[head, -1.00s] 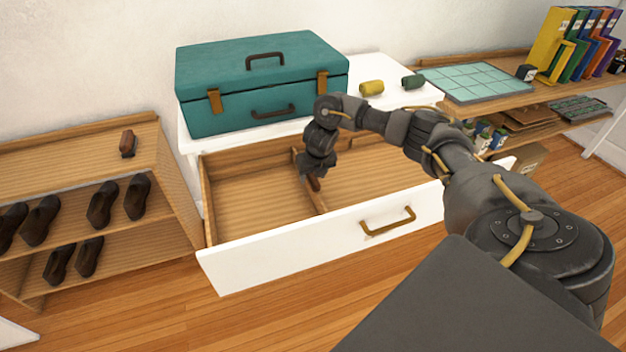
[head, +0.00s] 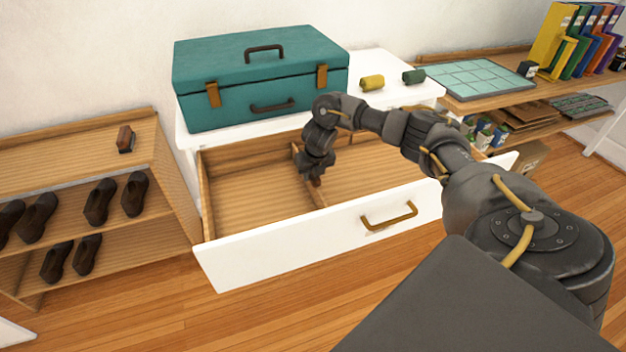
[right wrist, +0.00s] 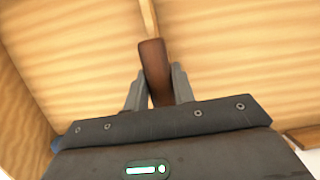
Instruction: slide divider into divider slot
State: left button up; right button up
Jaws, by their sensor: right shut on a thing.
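The divider (head: 319,198) is a thin light-wood panel standing in the open drawer (head: 250,235). It runs from the back of the drawer toward the white front. My right gripper (head: 316,178) is over it, shut on its dark brown grip piece. In the right wrist view the fingers (right wrist: 158,92) hold this brown piece (right wrist: 154,65) from both sides, and the thin edge of the divider (right wrist: 149,18) runs on beyond it. The divider slot cannot be made out, and I cannot tell whether the divider's lower edge sits in it. My left gripper is not in view.
A teal case (head: 260,85), a yellow roll (head: 372,82) and a green roll (head: 413,76) stand on the white cabinet top (head: 385,62). A shoe rack (head: 75,155) is at left. A shelf with binders (head: 555,42) is at right. Both drawer compartments look empty.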

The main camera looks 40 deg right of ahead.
jog(key=shift+r+p, duration=2.95)
jog(key=shift+r, duration=0.3)
jog(key=shift+d+f, duration=0.1)
jog(key=shift+s+d, duration=0.2)
jog(key=shift+d, duration=0.3)
jog(key=s+d+b, duration=0.2)
jog(key=s+d, duration=0.1)
jog(key=d, duration=0.7)
jog(key=s+d+b, duration=0.3)
jog(key=s+d, duration=0.1)
jog(key=d, duration=0.7)
jog(key=shift+s+d, duration=0.25)
jog(key=shift+p, duration=0.8)
jog(key=shift+f, duration=0.25)
dwell(0.8)
